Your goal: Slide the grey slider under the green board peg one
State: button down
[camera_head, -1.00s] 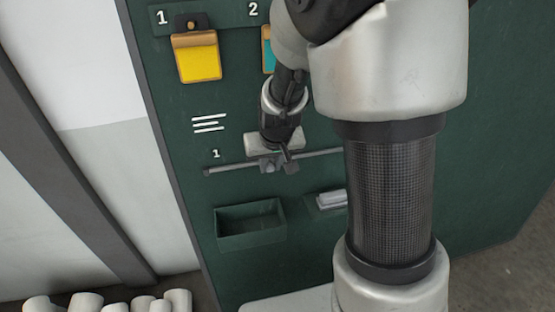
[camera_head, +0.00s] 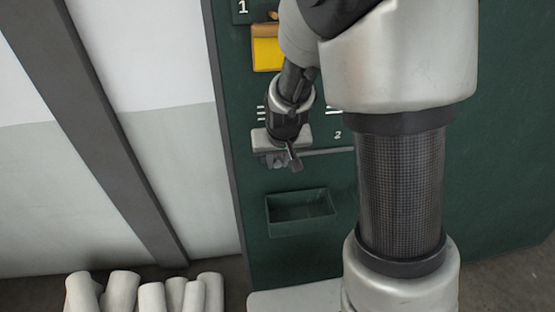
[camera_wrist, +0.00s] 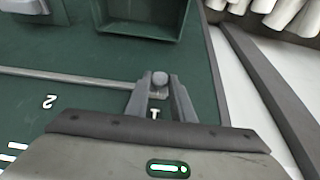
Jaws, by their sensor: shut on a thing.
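The green board (camera_head: 420,215) fills the middle and right of the head view. Peg one, marked 1, holds a yellow tag (camera_head: 268,54) high at the board's left edge, partly cut by my arm. My gripper (camera_head: 283,160) is below this tag, at the left end of the thin rail (camera_head: 328,152). In the wrist view, my gripper (camera_wrist: 160,90) is shut on the grey slider's round knob (camera_wrist: 160,78), at the rail's end near the board's edge. The slider is mostly hidden by my gripper in the head view.
An open green bin (camera_head: 300,212) is fixed below the rail. A printed 2 (camera_head: 337,134) stands above the rail. White rolls (camera_head: 145,295) stand at the lower left. A dark post (camera_head: 105,130) crosses the pale wall left of the board.

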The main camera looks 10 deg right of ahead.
jog(key=shift+a, duration=0.25)
jog(key=c, duration=1.5)
grip_release()
jog(key=shift+c, duration=0.2)
jog(key=p+v, duration=0.3)
jog(key=v, duration=1.4)
jog(key=shift+s+r, duration=0.15)
jog(key=shift+r, duration=0.05)
jog(key=s+d+r+p, duration=0.2)
jog(key=s+r+p, duration=0.1)
jog(key=s+r, duration=0.4)
jog(key=s+d+r+t+p, duration=0.1)
jog(key=s+d+r+p, duration=0.1)
jog(key=s+r+p, duration=0.2)
jog(key=s+r, duration=0.3)
jog(key=r, duration=0.1)
jog(key=shift+s+d, duration=0.4)
